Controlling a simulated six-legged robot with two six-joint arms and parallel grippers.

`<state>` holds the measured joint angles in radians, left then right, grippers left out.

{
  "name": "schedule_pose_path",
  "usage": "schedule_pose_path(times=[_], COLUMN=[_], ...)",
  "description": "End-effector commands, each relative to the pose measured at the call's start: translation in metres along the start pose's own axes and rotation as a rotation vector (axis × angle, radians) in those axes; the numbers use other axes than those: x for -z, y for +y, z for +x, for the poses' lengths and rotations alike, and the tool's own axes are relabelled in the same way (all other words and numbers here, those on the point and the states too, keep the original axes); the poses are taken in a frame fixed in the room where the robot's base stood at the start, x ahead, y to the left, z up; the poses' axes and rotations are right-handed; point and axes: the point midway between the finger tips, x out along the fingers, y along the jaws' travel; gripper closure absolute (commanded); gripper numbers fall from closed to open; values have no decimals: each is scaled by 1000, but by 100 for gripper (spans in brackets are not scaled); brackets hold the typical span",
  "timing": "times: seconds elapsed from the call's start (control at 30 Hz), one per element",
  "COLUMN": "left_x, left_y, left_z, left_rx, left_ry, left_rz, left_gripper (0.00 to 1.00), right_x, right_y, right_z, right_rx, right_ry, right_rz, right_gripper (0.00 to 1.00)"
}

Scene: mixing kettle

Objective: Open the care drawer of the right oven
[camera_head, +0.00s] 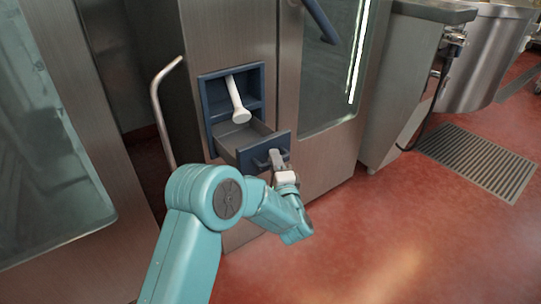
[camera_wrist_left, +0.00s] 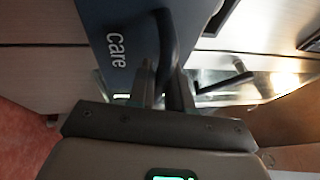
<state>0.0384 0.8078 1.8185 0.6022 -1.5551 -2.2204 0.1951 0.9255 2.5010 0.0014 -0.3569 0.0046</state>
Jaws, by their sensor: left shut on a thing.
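The care drawer (camera_head: 240,147) is a grey tray with a dark blue front, pulled out from the oven's steel front. Its blue front, marked "care", fills the upper middle of the left wrist view (camera_wrist_left: 118,40). My left gripper (camera_head: 278,162) is shut on the drawer's dark handle (camera_wrist_left: 165,40), at the front of the drawer. The fingers stand on both sides of the handle in the left wrist view. Above the drawer is a blue-framed recess (camera_head: 220,97) with a white shower-like handpiece (camera_head: 238,107) hanging in it. My right gripper is not in view.
The oven's glass door (camera_head: 335,60) with a dark blue handle (camera_head: 320,20) is right of the drawer. A bent metal rail (camera_head: 158,100) stands to the left. A steel kettle (camera_head: 490,55) and floor grate (camera_head: 478,160) are at right. The red floor in front is clear.

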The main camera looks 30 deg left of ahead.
Motion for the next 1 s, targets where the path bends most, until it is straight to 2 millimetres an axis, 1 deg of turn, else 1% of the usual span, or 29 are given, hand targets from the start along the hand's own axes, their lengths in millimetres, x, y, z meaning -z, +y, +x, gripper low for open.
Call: schedule_pose_path(times=[0.23, 0.67, 0.7, 0.73, 1.0], left_x=[4, 6, 6, 6, 6], left_y=[-2, -3, -3, -3, -3], left_z=[-11, -15, -15, -15, -16], left_rx=[0, 0, 0, 0, 1], left_ry=[-1, -2, -2, -2, -1], left_rz=[1, 1, 1, 1, 1], left_gripper=[100, 100, 68, 60, 60], right_x=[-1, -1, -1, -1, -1], right_y=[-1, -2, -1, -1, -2], right_z=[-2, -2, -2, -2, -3], right_rx=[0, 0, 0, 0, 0], right_ry=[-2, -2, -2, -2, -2], right_rz=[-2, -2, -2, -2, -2], right_gripper=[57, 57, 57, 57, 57])
